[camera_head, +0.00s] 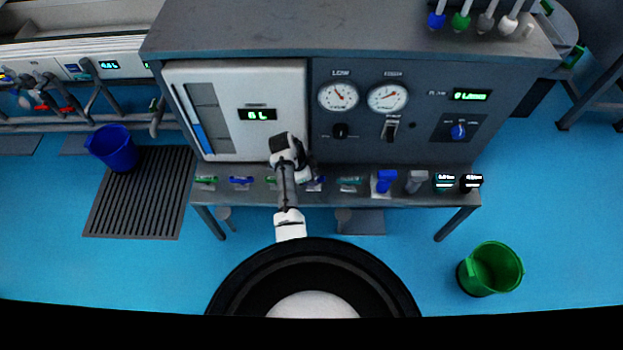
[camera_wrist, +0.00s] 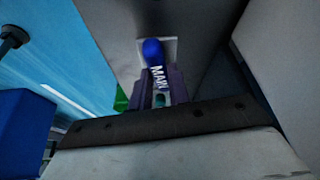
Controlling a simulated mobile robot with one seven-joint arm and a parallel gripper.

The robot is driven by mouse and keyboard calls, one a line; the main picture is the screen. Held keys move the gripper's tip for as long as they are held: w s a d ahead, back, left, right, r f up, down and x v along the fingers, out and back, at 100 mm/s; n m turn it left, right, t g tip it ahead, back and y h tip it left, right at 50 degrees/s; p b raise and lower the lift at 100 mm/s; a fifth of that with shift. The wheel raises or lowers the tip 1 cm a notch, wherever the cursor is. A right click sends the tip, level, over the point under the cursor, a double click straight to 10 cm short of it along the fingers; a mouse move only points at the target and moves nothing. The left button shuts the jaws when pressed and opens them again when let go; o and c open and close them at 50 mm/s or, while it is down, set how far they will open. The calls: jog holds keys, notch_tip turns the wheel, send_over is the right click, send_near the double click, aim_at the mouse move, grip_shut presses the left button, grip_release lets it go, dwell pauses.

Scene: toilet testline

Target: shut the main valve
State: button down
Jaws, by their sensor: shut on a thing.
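My own wrist hides part of the handle and the fingertips there. I cannot tell the exact angle of the handle.
The cabinet face, with a display (camera_head: 257,114) reading about 6L, stands right behind my gripper. Other valve handles, green (camera_head: 205,181) and blue (camera_head: 240,182), sit close by on the ledge. A blue bucket (camera_head: 113,148) and a green bucket (camera_head: 490,269) stand at the sides.

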jog(key=shift+m+g+b, duration=0.4)
jog(key=shift+m+b, duration=0.1)
jog(key=shift+m, duration=0.6)
jog(key=c, duration=1.3)
grip_release()
jog(key=v, duration=1.4)
jog(key=shift+w+d+b, duration=0.1)
jog(key=shift+b, duration=0.2)
jog(key=shift+f, duration=0.1)
